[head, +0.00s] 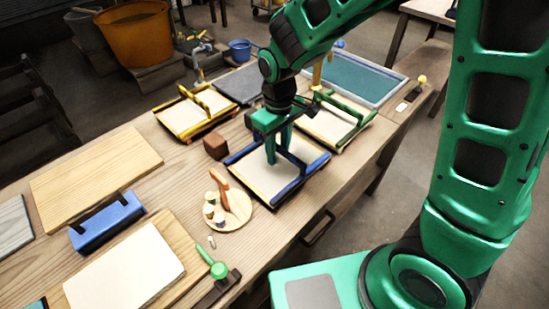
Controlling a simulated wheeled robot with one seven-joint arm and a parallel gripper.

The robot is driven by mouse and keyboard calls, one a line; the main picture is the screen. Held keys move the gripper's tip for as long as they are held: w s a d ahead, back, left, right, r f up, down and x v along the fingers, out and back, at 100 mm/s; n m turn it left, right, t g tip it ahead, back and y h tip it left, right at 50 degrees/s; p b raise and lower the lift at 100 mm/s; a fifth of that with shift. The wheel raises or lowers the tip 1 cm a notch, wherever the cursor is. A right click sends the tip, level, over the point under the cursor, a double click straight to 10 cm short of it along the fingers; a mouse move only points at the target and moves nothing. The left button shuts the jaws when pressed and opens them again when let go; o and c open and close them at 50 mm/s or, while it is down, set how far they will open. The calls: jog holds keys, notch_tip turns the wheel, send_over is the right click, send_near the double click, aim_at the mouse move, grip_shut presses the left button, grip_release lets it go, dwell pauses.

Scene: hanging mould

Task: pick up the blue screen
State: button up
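The blue screen (302,181) lies flat on the wooden bench near the middle of the head view. It has a dark blue frame around a cream sheet, with a blue bar rising across it. My gripper (278,155) points down over the screen, with its green fingers at or very near the bar. The fingers overlap the bar in this view, so I cannot tell whether they grip it or only stand around it. The screen looks level on the bench, and no gap shows beneath it.
A yellow-framed screen (182,132) and a green-framed screen (356,131) stand behind. A brown block (215,147) is close at left. A round board (232,222) with small pots sits in front. A large teal panel (365,78) lies at the back right.

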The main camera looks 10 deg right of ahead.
grip_shut()
jog(key=shift+r, duration=0.15)
